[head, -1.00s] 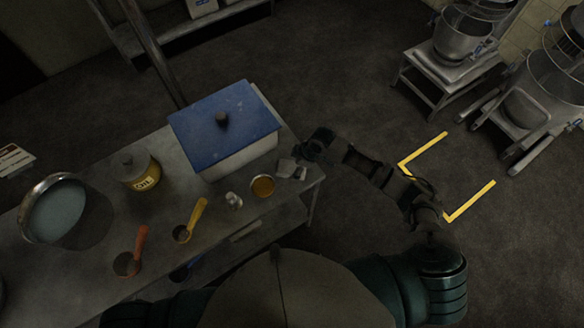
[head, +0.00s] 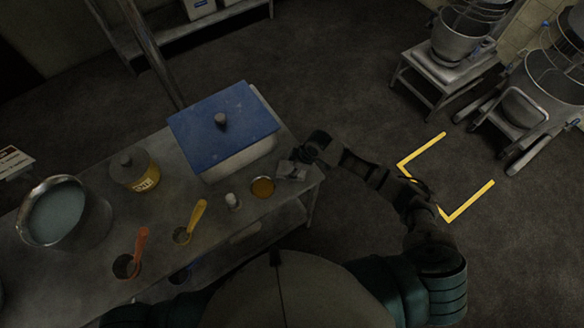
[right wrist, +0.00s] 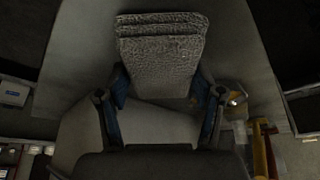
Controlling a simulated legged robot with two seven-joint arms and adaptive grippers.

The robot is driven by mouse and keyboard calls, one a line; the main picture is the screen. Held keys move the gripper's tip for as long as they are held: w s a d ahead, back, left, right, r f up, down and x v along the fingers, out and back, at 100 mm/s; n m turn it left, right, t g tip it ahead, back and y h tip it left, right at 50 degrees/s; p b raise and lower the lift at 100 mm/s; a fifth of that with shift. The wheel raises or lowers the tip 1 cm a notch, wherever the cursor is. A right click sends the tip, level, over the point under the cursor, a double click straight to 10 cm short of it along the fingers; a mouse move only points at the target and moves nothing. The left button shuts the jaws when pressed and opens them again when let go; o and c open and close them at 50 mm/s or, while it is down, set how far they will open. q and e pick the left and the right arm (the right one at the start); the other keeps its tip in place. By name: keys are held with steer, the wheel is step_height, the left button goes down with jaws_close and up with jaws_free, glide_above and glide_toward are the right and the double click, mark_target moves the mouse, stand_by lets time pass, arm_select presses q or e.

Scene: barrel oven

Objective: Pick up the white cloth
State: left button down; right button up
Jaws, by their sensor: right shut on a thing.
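The white cloth (head: 292,169) looks like a small grey-white folded piece at the right end of the metal table (head: 84,268). It also shows in the right wrist view (right wrist: 162,55) as a textured, layered pad. My right gripper (head: 306,157) is at the cloth, its arm coming in from the right. In the right wrist view the two fingers (right wrist: 160,98) are on either side of the cloth's near end and shut on it. I cannot tell whether the cloth is clear of the table. My left gripper is not in view.
A white bin with a blue lid (head: 221,118) stands just left of the cloth. Nearby are a small amber dish (head: 262,187), a white shaker (head: 233,201), yellow and orange scoops, a yellow-labelled tin (head: 135,170) and a large pot (head: 62,212).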

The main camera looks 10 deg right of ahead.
mark_target(287, 168)
steer(key=shift+w+r, duration=0.1)
steer(key=shift+r, duration=0.6)
step_height(287, 168, up, 2)
steer(key=shift+a+r, duration=0.1)
steer(key=shift+r, duration=0.05)
steer(key=s+a, duration=0.3)
steer(key=s, duration=0.4)
steer(key=s+a+r, duration=0.1)
steer(key=s+a, duration=0.2)
steer(key=s, duration=0.5)
steer(key=shift+r, duration=0.15)
